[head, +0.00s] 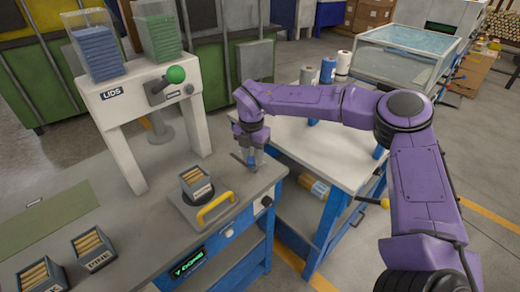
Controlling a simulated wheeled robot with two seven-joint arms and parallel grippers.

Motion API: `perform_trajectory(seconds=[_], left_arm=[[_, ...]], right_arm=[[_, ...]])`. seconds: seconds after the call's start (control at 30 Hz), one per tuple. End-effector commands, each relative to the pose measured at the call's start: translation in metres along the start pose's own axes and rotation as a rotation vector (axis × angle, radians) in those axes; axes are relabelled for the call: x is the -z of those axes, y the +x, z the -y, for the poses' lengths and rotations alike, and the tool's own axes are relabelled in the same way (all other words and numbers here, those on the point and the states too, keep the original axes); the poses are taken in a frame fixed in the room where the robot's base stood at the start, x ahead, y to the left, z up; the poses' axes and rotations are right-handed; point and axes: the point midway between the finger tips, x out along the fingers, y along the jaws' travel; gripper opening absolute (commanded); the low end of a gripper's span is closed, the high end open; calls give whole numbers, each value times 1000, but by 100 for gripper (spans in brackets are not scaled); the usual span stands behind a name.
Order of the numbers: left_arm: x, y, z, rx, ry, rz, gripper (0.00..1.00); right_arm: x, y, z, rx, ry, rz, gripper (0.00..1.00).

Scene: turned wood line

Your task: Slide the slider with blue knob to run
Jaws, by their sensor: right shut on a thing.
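My right gripper (249,158) reaches down at the right back edge of the grey workbench. It is shut on the blue knob (251,161) of the slider, and only a bit of blue shows between the fingers. The slider's track and any run mark are mostly hidden by the gripper or too small to read. My left gripper is not in view.
A box of wooden pieces (196,185) sits on a round plate beside a yellow handle (215,208). A white LIDS stand (140,92) with a green-knobbed lever (176,75) rises behind. More boxes stand front left. A white-topped table (330,165) adjoins on the right.

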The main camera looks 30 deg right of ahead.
Motion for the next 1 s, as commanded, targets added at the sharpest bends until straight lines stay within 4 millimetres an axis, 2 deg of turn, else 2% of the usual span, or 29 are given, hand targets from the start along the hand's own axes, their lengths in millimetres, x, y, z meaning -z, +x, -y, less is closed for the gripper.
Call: perform_trajectory(seconds=[0.37,0.4,0.43,0.47,0.77,0.87,1.0], left_arm=[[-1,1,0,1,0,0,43],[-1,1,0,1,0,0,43],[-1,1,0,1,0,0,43],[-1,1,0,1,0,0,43],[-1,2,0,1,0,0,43],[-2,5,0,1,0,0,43],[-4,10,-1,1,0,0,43]], right_arm=[[5,0,1,4,-9,1,0],[5,0,1,4,-8,1,48],[5,0,1,3,-8,1,57],[5,0,1,3,-8,1,60],[5,-3,0,-1,-10,3,60],[5,-16,-1,-4,-10,4,60],[4,-50,0,-5,-7,5,60]])
